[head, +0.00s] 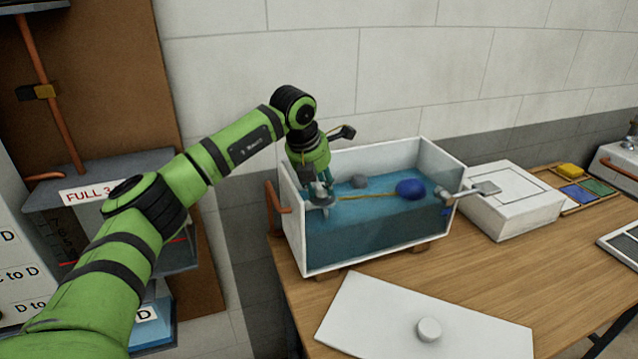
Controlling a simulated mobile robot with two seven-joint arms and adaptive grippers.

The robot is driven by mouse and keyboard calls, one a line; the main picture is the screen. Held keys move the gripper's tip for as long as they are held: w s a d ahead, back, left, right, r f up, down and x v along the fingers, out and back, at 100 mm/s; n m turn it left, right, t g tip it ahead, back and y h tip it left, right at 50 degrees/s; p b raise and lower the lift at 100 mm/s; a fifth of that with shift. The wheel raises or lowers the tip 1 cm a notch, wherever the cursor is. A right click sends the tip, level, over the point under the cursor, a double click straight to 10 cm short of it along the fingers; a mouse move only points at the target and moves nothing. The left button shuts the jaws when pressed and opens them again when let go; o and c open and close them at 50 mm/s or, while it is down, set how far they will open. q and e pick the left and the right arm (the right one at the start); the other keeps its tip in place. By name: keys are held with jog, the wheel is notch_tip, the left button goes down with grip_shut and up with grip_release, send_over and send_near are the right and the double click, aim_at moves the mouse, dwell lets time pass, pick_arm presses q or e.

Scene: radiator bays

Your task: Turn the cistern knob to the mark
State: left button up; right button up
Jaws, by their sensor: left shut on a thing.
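The cistern (372,262) is an open white tank with a clear front, partly filled with blue water, standing on the wooden bench. A blue float ball (410,188) sits at the water on the end of a thin brass rod (365,196). My left gripper (321,190) points down inside the tank's left end. It is shut on a small grey knob (322,200) near the rod's left end; the fingers partly cover it. I cannot make out a mark by the knob. My right gripper is not in view.
A white lid (385,318) with a round handle lies in front of the tank. A white box (510,200) and a tray of coloured pads (583,190) stand to the right. A copper pipe (274,208) is at the tank's left. A shelf unit (100,178) stands further left.

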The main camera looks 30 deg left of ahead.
pick_arm(q)
jog(key=shift+w+d+r, duration=0.1)
jog(key=shift+w+r, duration=0.1)
jog(key=shift+r, duration=0.15)
jog(key=o, duration=0.9)
jog(key=shift+o, duration=0.8)
jog(key=shift+d+f, duration=0.1)
jog(key=shift+f, duration=0.1)
jog(key=v, duration=1.2)
